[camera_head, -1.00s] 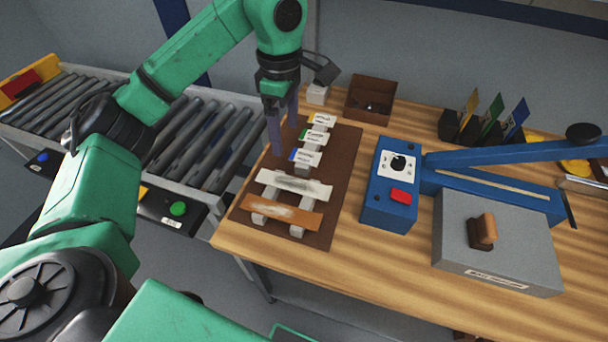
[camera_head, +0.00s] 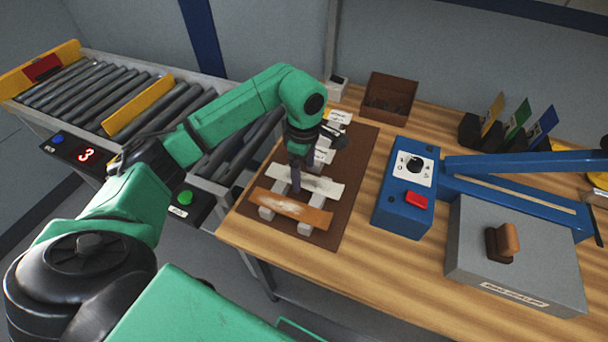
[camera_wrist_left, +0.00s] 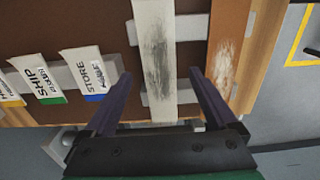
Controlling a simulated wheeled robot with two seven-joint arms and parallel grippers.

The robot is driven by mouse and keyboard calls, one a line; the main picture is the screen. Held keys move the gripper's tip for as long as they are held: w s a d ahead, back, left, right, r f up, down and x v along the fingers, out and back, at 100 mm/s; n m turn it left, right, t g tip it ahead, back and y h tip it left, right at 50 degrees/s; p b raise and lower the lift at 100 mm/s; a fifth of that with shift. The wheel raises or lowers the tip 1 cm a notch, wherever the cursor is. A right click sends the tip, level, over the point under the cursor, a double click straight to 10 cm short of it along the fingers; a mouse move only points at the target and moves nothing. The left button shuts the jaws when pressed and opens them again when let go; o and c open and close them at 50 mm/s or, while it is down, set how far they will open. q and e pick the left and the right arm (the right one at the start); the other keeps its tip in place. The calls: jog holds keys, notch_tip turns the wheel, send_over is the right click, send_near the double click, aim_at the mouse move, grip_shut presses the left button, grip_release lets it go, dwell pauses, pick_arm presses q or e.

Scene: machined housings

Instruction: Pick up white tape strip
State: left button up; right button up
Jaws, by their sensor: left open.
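The white tape strip (camera_head: 318,184) with a dark grey smudge lies across two small light blocks on the brown mat (camera_head: 352,165). My left gripper (camera_head: 296,180) is over the strip, pointing down. In the left wrist view the strip (camera_wrist_left: 156,65) runs between the two spread purple fingers of the open left gripper (camera_wrist_left: 160,95). Nothing is held. An orange-brown strip (camera_head: 290,207) with white scuffs lies parallel to it, nearer the front edge. Whether the fingertips touch the mat is unclear. My right gripper is not in view.
Label tags, including SHIP (camera_wrist_left: 40,82) and STORE (camera_wrist_left: 90,75), lie beside the strip. A blue sealer (camera_head: 404,190), a grey box with a wooden handle (camera_head: 515,260) and a brown bin (camera_head: 388,97) stand on the table. The roller conveyor (camera_head: 110,95) is left.

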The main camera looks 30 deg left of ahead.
pick_arm(q)
jog(key=shift+f, duration=0.55)
jog(key=c, duration=1.4)
jog(key=shift+r, duration=0.1)
